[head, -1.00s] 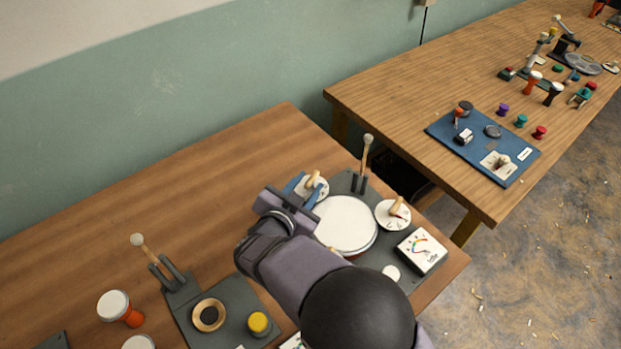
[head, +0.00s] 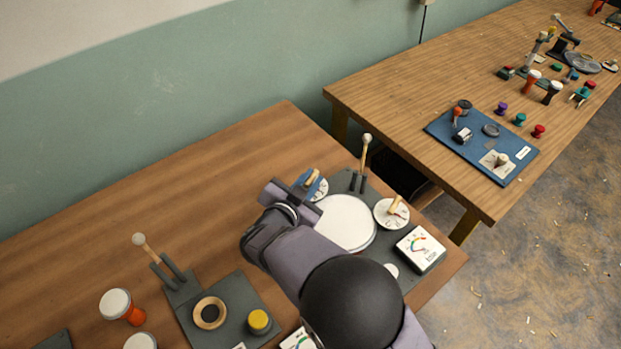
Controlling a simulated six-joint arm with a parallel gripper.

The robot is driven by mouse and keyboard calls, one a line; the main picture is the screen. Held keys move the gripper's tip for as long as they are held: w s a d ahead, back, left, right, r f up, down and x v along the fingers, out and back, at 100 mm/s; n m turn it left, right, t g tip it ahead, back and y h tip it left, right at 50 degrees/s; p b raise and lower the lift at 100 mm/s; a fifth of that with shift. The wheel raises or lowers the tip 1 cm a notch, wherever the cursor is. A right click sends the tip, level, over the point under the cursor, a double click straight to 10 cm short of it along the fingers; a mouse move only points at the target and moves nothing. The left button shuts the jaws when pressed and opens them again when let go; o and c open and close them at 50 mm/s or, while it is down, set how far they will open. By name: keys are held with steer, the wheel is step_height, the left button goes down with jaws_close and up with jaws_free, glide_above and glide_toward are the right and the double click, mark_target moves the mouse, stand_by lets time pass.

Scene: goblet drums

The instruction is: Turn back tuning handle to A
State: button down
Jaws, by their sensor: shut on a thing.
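A dark grey panel (head: 352,182) on the near table carries a large white drum head (head: 345,222) and two white dials. The left dial (head: 321,192) has a wooden tuning handle (head: 313,177). The right dial (head: 391,222) has a similar wooden handle (head: 395,204). My gripper (head: 311,184), with blue fingers, is at the left dial and shut on its wooden handle. My gripper body hides part of that dial and the drum head's left edge. The dial letters are too small to read.
A meter (head: 420,247) with a coloured scale sits right of the drum head. A ball-topped lever (head: 365,152) stands behind it. Another panel (head: 182,305) with a lever and a yellow knob (head: 258,321) is at front left. The table's back left is clear.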

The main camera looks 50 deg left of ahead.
mark_target(307, 183)
steer(key=shift+s+a+r+m, duration=0.1)
steer(key=shift+a+r+m, duration=0.1)
steer(key=shift+m, duration=0.1)
steer(key=c, duration=1.8)
jaws_free()
steer(key=shift+f, duration=0.1)
steer(key=shift+d, duration=0.1)
steer(key=shift+s, duration=0.1)
steer(key=shift+b+v, duration=0.55)
steer(key=shift+v, duration=3.05)
